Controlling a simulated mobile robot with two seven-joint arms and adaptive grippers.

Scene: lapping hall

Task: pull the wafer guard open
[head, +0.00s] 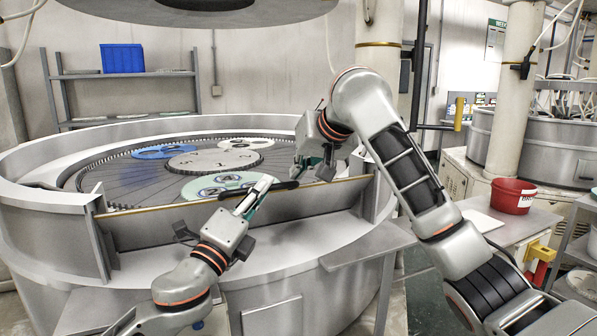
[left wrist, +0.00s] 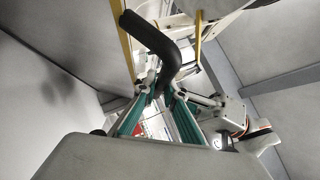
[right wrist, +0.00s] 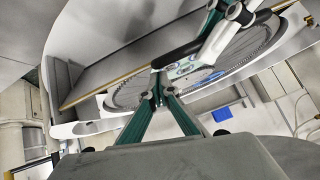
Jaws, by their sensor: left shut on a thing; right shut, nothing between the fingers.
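The wafer guard (head: 160,228) is a grey upright panel with a yellow top edge, at the front of the round lapping machine. Its black bar handle (head: 237,192) also shows in the left wrist view (left wrist: 165,62) and the right wrist view (right wrist: 180,52). My left gripper (head: 264,186) is shut on the handle, its green fingers on either side of the bar. My right gripper (head: 312,168) is shut and empty, above the guard's right part and close to the handle's right end. I cannot tell whether it touches anything. Its fingertips show in the right wrist view (right wrist: 158,98).
Behind the guard lies the lapping plate (head: 120,185) with blue, white and green carriers. The machine's rim (head: 40,190) surrounds it. A red bucket (head: 513,196) stands on a side table at right. A shelf with a blue bin (head: 122,58) is at the back.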

